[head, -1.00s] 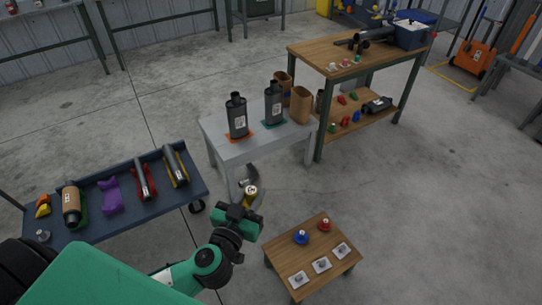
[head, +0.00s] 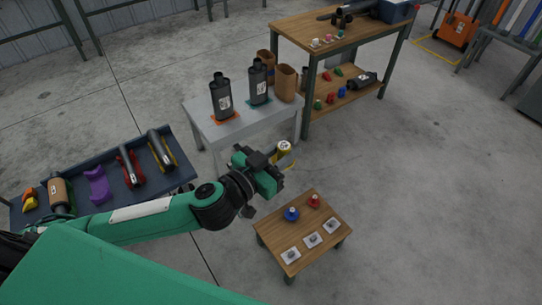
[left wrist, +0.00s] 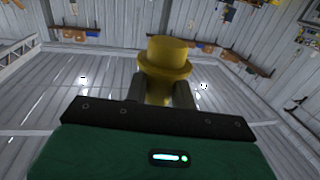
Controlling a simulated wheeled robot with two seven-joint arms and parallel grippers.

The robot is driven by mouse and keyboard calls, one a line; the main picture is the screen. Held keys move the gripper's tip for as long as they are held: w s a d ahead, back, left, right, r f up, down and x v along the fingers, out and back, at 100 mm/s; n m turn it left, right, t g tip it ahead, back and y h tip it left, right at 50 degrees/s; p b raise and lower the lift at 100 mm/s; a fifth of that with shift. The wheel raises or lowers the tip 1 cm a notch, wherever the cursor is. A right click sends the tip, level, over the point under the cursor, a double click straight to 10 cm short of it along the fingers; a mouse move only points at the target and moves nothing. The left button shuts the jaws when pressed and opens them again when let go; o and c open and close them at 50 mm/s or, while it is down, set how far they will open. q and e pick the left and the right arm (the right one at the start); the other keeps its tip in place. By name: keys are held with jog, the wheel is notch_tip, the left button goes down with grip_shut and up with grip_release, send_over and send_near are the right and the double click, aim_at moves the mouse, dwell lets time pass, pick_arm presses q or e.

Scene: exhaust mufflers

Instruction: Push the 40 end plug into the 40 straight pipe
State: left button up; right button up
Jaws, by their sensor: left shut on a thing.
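My left gripper (head: 279,160) is shut on a yellow plug (head: 285,147) with a pale marked top, held up in the air over the floor between the grey table and the low wooden table. The left wrist view shows the yellow plug (left wrist: 165,58), with its wide flange, upright between the two dark fingers of my left gripper (left wrist: 160,92). Two metal pipes lie on the blue cart at the left, one in a yellow holder (head: 162,150) and one in a red holder (head: 130,170). I cannot tell which is the 40 straight pipe. My right gripper is not in view.
The low wooden table (head: 285,245) bears a blue plug (head: 291,214), a red plug (head: 315,201) and several white cards. The grey table (head: 238,125) bears two black mufflers. The blue cart (head: 185,176) also carries a purple piece (head: 97,186). Open floor lies at the right.

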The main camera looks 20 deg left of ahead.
pick_arm(q)
jog(key=shift+w+d+r+m+g+h, duration=0.25)
jog(key=shift+d+r+m+g+h, duration=0.15)
jog(key=shift+d+r+h, duration=0.3)
jog(key=shift+w+d+r+m+g+h, duration=0.25)
jog(key=shift+d+r+m+h, duration=0.15)
jog(key=shift+d+r, duration=0.25)
jog(key=shift+w+d+r+m+g+h, duration=0.25)
jog(key=shift+d+r+m+g+h, duration=0.2)
jog(key=shift+d, duration=0.4)
jog(key=w+d+f+m+g+h, duration=0.4)
jog(key=f+g, duration=0.1)
jog(key=f, duration=0.1)
jog(key=shift+w+d, duration=0.25)
jog(key=shift+w, duration=0.15)
jog(key=shift+r, duration=0.15)
notch_tip(320, 180, up, 12)
jog(key=w+d+n+t+y, duration=0.2)
jog(key=n+t+y, duration=0.7)
jog(key=n+y, duration=0.3)
jog(key=shift+w+y, duration=0.2)
jog(key=shift+y, duration=1.55)
jog(key=shift+d, duration=0.1)
